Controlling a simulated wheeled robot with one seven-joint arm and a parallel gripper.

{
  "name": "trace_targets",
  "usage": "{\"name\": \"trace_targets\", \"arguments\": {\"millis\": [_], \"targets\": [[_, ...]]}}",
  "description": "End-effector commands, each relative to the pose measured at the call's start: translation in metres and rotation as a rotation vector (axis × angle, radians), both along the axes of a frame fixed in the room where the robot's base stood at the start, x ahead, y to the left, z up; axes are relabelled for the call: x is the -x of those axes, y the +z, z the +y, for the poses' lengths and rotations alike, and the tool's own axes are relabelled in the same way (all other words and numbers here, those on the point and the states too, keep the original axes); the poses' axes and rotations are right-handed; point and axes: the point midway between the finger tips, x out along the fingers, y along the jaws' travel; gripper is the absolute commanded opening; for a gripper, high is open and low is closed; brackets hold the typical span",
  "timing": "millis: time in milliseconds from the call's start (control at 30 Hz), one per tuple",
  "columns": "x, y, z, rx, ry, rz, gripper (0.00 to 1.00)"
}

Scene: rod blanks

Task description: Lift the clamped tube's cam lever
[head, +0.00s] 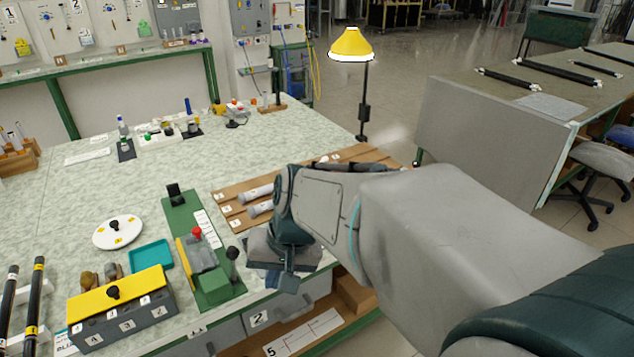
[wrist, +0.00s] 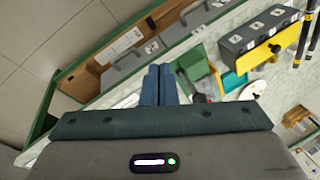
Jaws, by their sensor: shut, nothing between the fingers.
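A green fixture (head: 180,212) stands near the front edge of the bench. It carries a grey block (head: 203,256), a red knob (head: 197,232) and a dark upright lever with a round end (head: 233,254). I cannot make out a tube in its clamp. My gripper (head: 284,284) is just right of the fixture, apart from the dark lever. In the wrist view its blue fingers (wrist: 158,84) are together and empty, pointing toward the bench front. The fixture's green edge (wrist: 186,86) shows right of the fingers, partly hidden by my gripper body.
Grey tubes (head: 256,194) lie on a wooden board behind my gripper. Drawers (head: 262,318) are below the bench edge.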

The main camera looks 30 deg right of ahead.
Motion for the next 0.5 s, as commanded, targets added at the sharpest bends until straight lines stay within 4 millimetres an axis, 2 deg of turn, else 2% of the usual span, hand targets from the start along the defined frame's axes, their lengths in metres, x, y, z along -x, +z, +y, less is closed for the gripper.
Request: {"name": "trace_targets", "arguments": {"millis": [33, 167, 267, 367, 467, 500], "targets": [[-0.018, -0.014, -0.004, -0.086, -0.107, 0.023, 0.00], [-0.068, -0.030, -0.019, -0.321, -0.382, 0.046, 0.00], [-0.109, -0.042, -0.043, -0.502, -0.600, 0.047, 0.00], [-0.147, -0.056, -0.080, -0.680, -0.819, 0.031, 0.00], [-0.181, -0.073, -0.131, -0.862, -1.046, 0.001, 0.00], [-0.192, -0.081, -0.155, -0.934, -1.135, -0.017, 0.00]]}}
